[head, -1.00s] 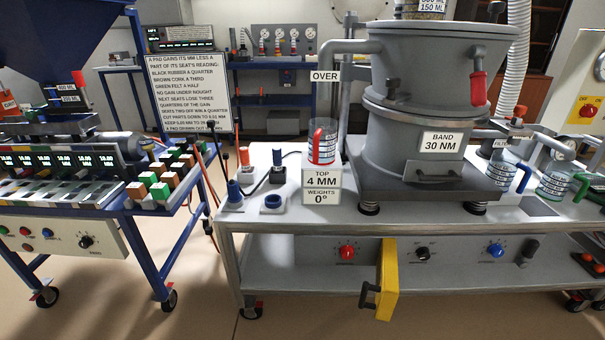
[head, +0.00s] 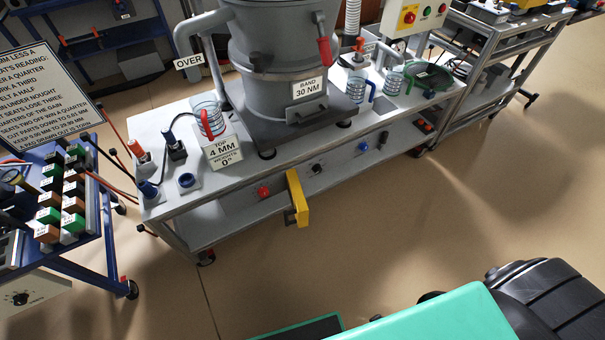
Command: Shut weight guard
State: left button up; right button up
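A yellow hinged panel (head: 298,198), which looks like the weight guard, juts out from the front of the grey sieve table (head: 190,218). It stands open, away from the table's front face. A dark handle (head: 290,221) shows low on its left side. The space behind the panel is partly hidden. Neither of my grippers is in view.
The grey sieve (head: 275,50) stands on the table. A red knob (head: 263,191) sits left of the panel, with a black and a blue knob to its right. A blue cart (head: 98,225) with colored blocks is at left. The floor in front (head: 400,230) is clear.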

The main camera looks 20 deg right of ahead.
aim_at(301, 210)
jog(key=i+j+z, duration=0.1)
jog(key=j+z, duration=0.15)
jog(key=z, duration=0.15)
jog(key=j+z, duration=0.25)
jog(key=z, duration=0.2)
jog(key=j+z, duration=0.4)
jog(key=i+l, duration=0.05)
jog(key=l, duration=0.05)
